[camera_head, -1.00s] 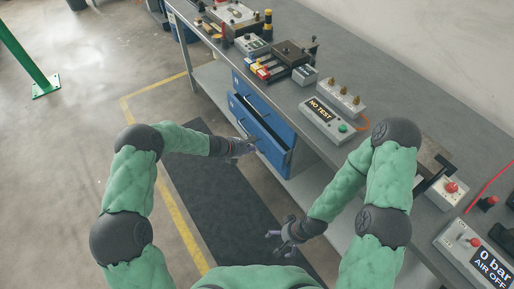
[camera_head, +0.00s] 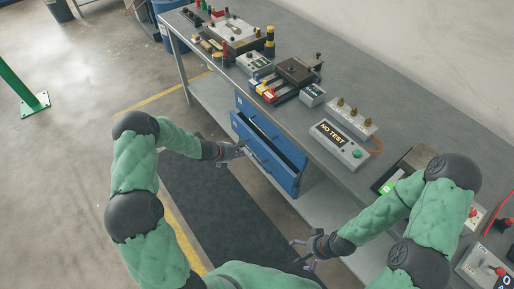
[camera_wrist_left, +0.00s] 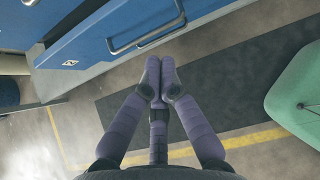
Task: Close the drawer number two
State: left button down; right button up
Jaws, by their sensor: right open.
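A blue drawer (camera_head: 268,165) stands pulled out from the blue cabinet under the workbench, its dark inside showing from above. A closed blue front (camera_head: 257,112) is above it. My right gripper (camera_head: 300,254) is open and empty, low and right of the drawer.
The grey workbench (camera_head: 400,118) carries a NO TEST box (camera_head: 339,145), a black fixture (camera_head: 297,71) and other devices. A lower shelf (camera_head: 208,92) runs beneath it. A dark mat (camera_head: 215,195) lies on the floor in front. A green post (camera_head: 22,75) stands far left.

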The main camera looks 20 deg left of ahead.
pick_arm(q)
jog(key=shift+w+d+r+b+x, duration=0.3)
jog(key=shift+b+x, duration=0.2)
jog(key=shift+x, duration=1.5)
jog(key=shift+w+d+r+b+x, duration=0.15)
jog(key=shift+r+b+x, duration=0.3)
jog(key=shift+x, duration=1.6)
jog(key=shift+w+d+r+b+x, duration=0.25)
jog(key=shift+b+x, duration=0.35)
jog(key=shift+x, duration=1.4)
pick_arm(e)
jog(key=shift+f, duration=1.65)
pick_arm(q)
jog(key=shift+w, duration=0.1)
jog(key=w+d, duration=0.1)
jog(key=w, duration=0.1)
jog(key=w+d, duration=0.2)
pick_arm(e)
jog(key=shift+w+d, duration=0.75)
jog(key=shift+w, duration=0.2)
pick_arm(q)
jog(key=shift+r, duration=0.1)
